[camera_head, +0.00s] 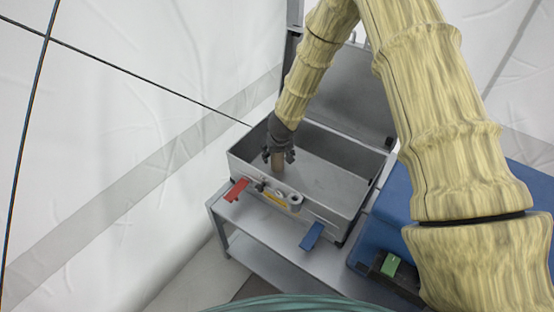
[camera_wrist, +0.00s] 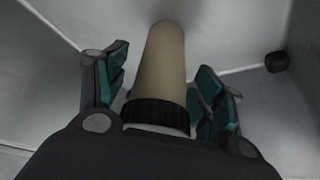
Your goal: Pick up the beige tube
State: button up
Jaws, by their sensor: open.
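The beige tube (camera_wrist: 164,62) shows in the wrist view between the two fingers of my gripper (camera_wrist: 165,90), with a dark ribbed collar (camera_wrist: 155,113) at its near end. Gaps show between the tube and the green-padded fingers, so my gripper is open around it. In the head view my gripper (camera_head: 279,156) points down into an open grey case, and the tube (camera_head: 277,161) shows partly between the fingers. Whether the tube touches the case floor is unclear.
The grey case (camera_head: 335,197) sits on a grey table (camera_head: 268,240), its lid (camera_head: 350,90) raised behind. A red piece (camera_head: 236,190) and a blue piece (camera_head: 312,236) are at its front. A small dark round thing (camera_wrist: 276,62) lies in the case. A blue box (camera_head: 395,205) stands at right.

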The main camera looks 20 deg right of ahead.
jog(key=shift+w+f, duration=0.1)
jog(key=shift+f, duration=0.1)
jog(key=shift+c, duration=0.4)
jog(key=c, duration=1.1)
jog(key=shift+r, duration=0.1)
